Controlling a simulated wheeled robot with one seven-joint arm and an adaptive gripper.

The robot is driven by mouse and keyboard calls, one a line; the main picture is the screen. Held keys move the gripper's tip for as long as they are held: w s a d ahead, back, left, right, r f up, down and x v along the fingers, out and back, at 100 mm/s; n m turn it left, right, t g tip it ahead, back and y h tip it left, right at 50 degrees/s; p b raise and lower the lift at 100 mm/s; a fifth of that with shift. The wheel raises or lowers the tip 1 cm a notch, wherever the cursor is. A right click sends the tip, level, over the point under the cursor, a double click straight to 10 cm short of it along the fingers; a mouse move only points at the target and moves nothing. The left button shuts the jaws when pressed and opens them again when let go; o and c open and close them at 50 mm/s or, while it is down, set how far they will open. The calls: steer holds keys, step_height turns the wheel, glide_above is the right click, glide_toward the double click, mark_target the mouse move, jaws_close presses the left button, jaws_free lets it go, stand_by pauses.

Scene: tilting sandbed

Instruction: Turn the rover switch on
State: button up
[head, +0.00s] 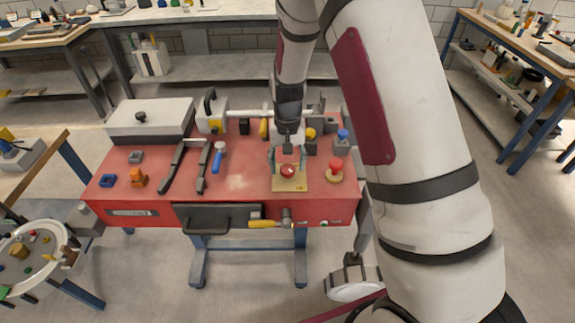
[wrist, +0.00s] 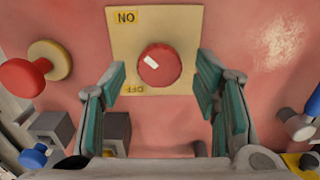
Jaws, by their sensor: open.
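The rover switch is a round red knob (wrist: 160,66) with a short white mark, on a flat tan plate (wrist: 185,20). The plate carries an ON label (wrist: 127,17) and an OFF label (wrist: 150,89); both look inverted in the wrist view. The white mark lies left of the knob's middle, slanting toward the ON side. In the head view the knob (head: 287,170) and plate (head: 289,185) are near the right front of the red bench top. My gripper (wrist: 161,76) is open, with its teal-padded fingers on either side of the knob and visible gaps. It points down in the head view (head: 288,157).
A red mushroom knob (head: 336,165) and a blue knob (head: 343,134) stand right of the plate. Dark bars (head: 203,168), a blue-handled tool (head: 217,158) and a grey lidded box (head: 150,120) lie left. A yellow-handled hammer (head: 268,224) is at the front edge.

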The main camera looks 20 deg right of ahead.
step_height(320, 180, up, 11)
stand_by(0.3)
stand_by(0.4)
step_height(320, 180, up, 8)
steer(key=t, duration=0.1)
glide_above(288, 169)
steer(key=s, duration=0.4)
steer(key=s+r+n+t, duration=0.3)
steer(key=s+r, duration=0.7)
steer(key=s, duration=0.4)
steer(key=s+t, duration=0.1)
steer(key=s, duration=0.8)
steer(key=shift+s+r+n, duration=0.15)
steer(key=shift+r+n, duration=0.15)
steer(key=shift+n, duration=0.1)
